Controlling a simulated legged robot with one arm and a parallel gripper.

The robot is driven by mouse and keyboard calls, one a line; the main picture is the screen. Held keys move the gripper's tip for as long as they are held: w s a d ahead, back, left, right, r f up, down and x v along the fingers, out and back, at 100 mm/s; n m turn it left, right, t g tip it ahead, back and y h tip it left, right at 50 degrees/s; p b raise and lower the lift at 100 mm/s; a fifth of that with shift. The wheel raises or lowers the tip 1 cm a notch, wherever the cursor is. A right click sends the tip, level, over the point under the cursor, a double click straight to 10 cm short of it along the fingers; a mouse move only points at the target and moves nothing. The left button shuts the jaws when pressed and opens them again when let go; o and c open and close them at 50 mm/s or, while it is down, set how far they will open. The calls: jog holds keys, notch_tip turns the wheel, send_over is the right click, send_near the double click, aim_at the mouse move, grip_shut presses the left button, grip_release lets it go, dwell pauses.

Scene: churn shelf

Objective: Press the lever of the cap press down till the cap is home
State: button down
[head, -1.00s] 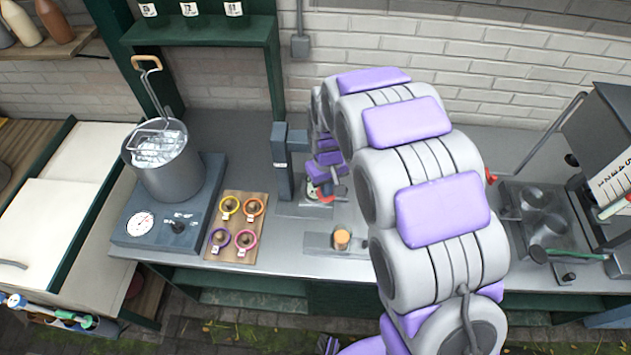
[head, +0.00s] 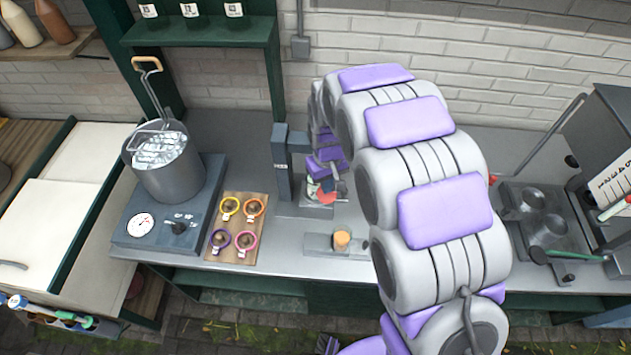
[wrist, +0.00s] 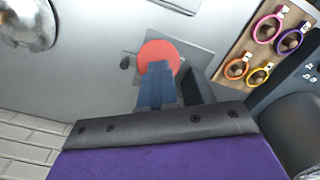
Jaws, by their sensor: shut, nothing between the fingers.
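The cap press has a dark grey upright column (head: 283,165) and a flat base plate (head: 291,210) on the counter. A red round piece (head: 326,197) sits low in front of the column; it also shows in the wrist view (wrist: 160,50). I cannot tell whether it is the cap or part of the lever. My gripper (wrist: 156,70) is shut and empty, its blue-grey fingertips over the near edge of the red piece. I cannot tell whether they touch it. The lever is not clearly seen, and my arm hides part of the press in the head view.
Left of the press are a wooden board (head: 236,258) with several coloured rings and a pot (head: 166,170) on a scale-like base (head: 150,235). An orange-topped piece (head: 342,237) stands in front. A grey machine (head: 600,150) is at right.

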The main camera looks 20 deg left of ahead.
jog(key=shift+w+r, duration=0.15)
jog(key=shift+r, duration=0.4)
jog(key=shift+w+r, duration=0.15)
jog(key=shift+r, duration=0.45)
jog(key=shift+s+d+r+p, duration=0.1)
jog(key=shift+s+r+p, duration=0.25)
jog(key=shift+r, duration=0.45)
jog(key=shift+s+d+r+p, duration=0.1)
jog(key=shift+s+r, duration=0.35)
jog(key=shift+r, duration=0.4)
jog(key=shift+s+d+r+p, duration=0.1)
jog(key=shift+s+r, duration=0.15)
jog(key=shift+r, duration=0.3)
jog(key=shift+s+a+r+p, duration=0.1)
jog(key=shift+s+r, duration=0.2)
jog(key=shift+r, duration=0.3)
jog(key=shift+s+d+r+p, duration=0.1)
jog(key=shift+s+r, duration=0.15)
jog(key=shift+r, duration=0.3)
jog(key=shift+s+d+r+p, duration=0.1)
jog(key=shift+s+r+p, duration=0.1)
jog(key=shift+r, duration=0.7)
jog(key=shift+s+d+r+p, duration=0.1)
jog(key=shift+r+p, duration=0.1)
jog(key=shift+r, duration=0.65)
jog(key=shift+a, duration=0.1)
